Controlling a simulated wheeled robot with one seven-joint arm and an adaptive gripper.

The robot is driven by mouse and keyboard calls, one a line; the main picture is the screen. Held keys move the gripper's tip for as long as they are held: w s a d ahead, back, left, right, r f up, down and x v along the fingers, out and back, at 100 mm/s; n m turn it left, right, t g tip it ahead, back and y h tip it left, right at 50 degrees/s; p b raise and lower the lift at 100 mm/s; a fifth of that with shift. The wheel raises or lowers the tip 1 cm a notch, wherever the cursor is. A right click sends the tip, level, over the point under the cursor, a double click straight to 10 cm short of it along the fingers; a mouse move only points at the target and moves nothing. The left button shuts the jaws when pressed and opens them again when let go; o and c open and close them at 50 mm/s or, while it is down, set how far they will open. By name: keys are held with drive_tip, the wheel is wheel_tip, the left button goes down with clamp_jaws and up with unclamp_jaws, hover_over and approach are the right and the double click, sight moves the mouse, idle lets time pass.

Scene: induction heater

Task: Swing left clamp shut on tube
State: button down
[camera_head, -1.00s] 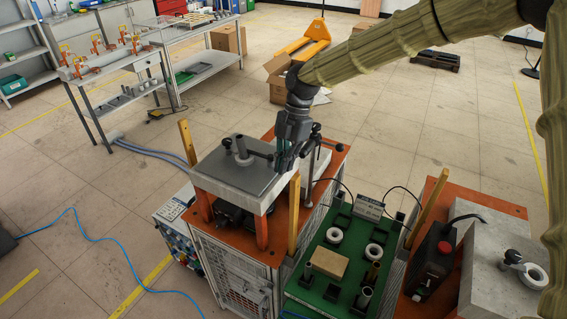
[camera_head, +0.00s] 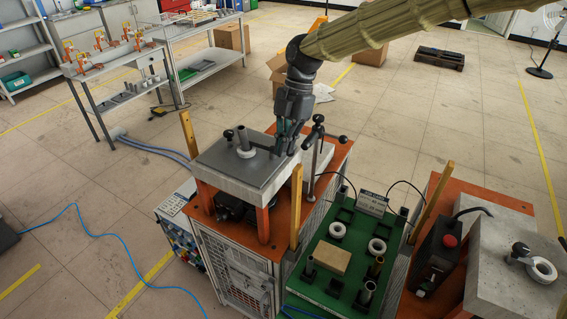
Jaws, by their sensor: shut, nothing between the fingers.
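An upright grey tube (camera_head: 243,138) stands in a pale ring (camera_head: 246,152) on the grey slab-topped stand (camera_head: 222,169). A black clamp knob (camera_head: 228,134) shows just left of the tube; I cannot tell whether this clamp touches it. My gripper (camera_head: 283,150) is shut and empty, pointing down over the slab's right side, right of the tube and apart from it. Its fingers hide part of the slab and whatever lies behind them. Another black-handled clamp (camera_head: 319,131) stands on a post right of my gripper, its handle pointing right.
A green tray (camera_head: 319,281) with white rings, a tan block and short tubes lies in front right. A black box with a red button (camera_head: 434,262) stands farther right. Yellow posts (camera_head: 296,208) rise beside the stand. Open floor lies left.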

drive_tip(key=b+v, duration=0.1)
drive_tip(key=v, duration=0.3)
drive_tip(key=shift+a+r, duration=0.1)
drive_tip(key=shift+r, duration=0.1)
drive_tip(key=shift+a, duration=0.15)
idle(0.7)
